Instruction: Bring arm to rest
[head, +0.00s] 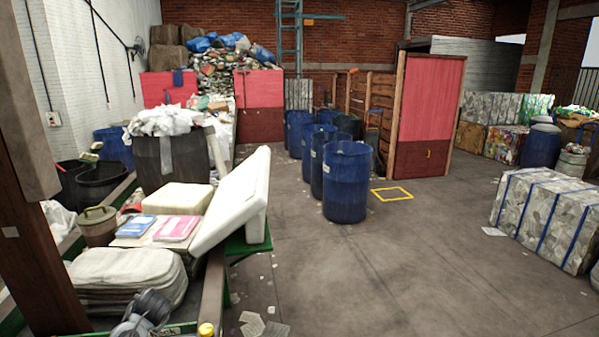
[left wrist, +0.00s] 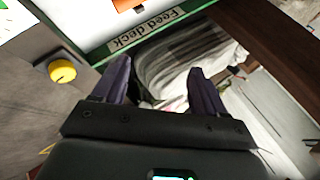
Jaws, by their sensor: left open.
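My left gripper (left wrist: 160,72) is open in the left wrist view, its two dark fingers apart with nothing held between them. Beyond the fingers lie a pale ribbed bundle (left wrist: 180,62) and a green-edged panel with a "Feed deck" label (left wrist: 146,32). In the head view, a grey and black part of what looks like my left arm shows at the bottom edge, in front of the folded pale sack (head: 128,272). The gripper fingers cannot be made out there. My right gripper is in neither view.
A yellow knob (left wrist: 62,71) sits left of the fingers. A brown post (head: 45,215) stands at the left of the head view. Blue barrels (head: 346,182) stand on open floor.

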